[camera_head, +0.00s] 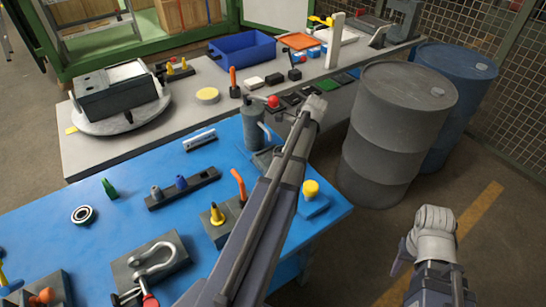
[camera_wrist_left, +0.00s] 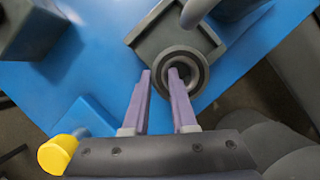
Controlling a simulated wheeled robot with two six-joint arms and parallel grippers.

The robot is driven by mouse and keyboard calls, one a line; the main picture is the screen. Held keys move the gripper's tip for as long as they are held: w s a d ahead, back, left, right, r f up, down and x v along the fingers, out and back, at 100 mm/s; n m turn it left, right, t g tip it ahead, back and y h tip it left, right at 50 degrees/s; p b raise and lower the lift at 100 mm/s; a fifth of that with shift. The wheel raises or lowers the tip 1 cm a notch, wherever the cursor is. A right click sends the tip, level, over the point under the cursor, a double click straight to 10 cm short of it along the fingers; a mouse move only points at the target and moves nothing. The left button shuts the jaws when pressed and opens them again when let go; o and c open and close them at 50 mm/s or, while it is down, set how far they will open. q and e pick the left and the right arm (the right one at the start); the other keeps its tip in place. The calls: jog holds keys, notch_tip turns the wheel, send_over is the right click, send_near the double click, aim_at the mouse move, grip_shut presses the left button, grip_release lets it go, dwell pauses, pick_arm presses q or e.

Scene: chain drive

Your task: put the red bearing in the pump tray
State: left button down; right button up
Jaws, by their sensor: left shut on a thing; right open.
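In the left wrist view, my left gripper (camera_wrist_left: 159,76) is shut on the wall of a dark grey ring (camera_wrist_left: 196,83), one finger inside its hole and one outside. This ring appears to be the bearing, though no red shows on it. It overlaps the near edge of the pump tray (camera_wrist_left: 146,41), and I cannot tell if it touches it. In the head view, the pump tray (camera_head: 265,158) lies at the foot of the grey pump (camera_head: 253,127), partly behind my left arm, which hides the left gripper. My right gripper (camera_head: 400,257) is open, off the table at the right.
Another bearing (camera_head: 84,215) lies on the blue table at the left. A yellow knob (camera_head: 311,187) on a blue block stands near the table's right edge. A block with an orange lever (camera_head: 239,184) is left of my arm. Grey (camera_head: 395,130) and blue (camera_head: 455,90) drums stand to the right.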

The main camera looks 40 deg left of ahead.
aim_at(269, 164)
pick_arm(q)
jog(key=s+a, duration=0.2)
jog(key=a, duration=0.1)
jog(key=shift+s+a, duration=0.25)
jog(key=shift+s, duration=0.05)
jog(key=shift+w+d+f+b, duration=0.1)
jog(key=shift+f+b, duration=0.7)
jog(key=shift+f, duration=0.1)
jog(key=c, duration=1)
grip_release()
jog(key=shift+r, duration=0.4)
jog(key=p+v, duration=0.3)
jog(key=shift+w+d, duration=0.2)
jog(key=shift+d, duration=0.05)
jog(key=w+d, duration=0.2)
jog(key=d, duration=0.1)
jog(key=w+d, duration=0.2)
jog(key=d, duration=0.1)
jog(key=w+d, duration=0.2)
jog(key=d, duration=0.1)
jog(key=shift+w+d+f, duration=0.15)
jog(key=shift+w+f, duration=0.1)
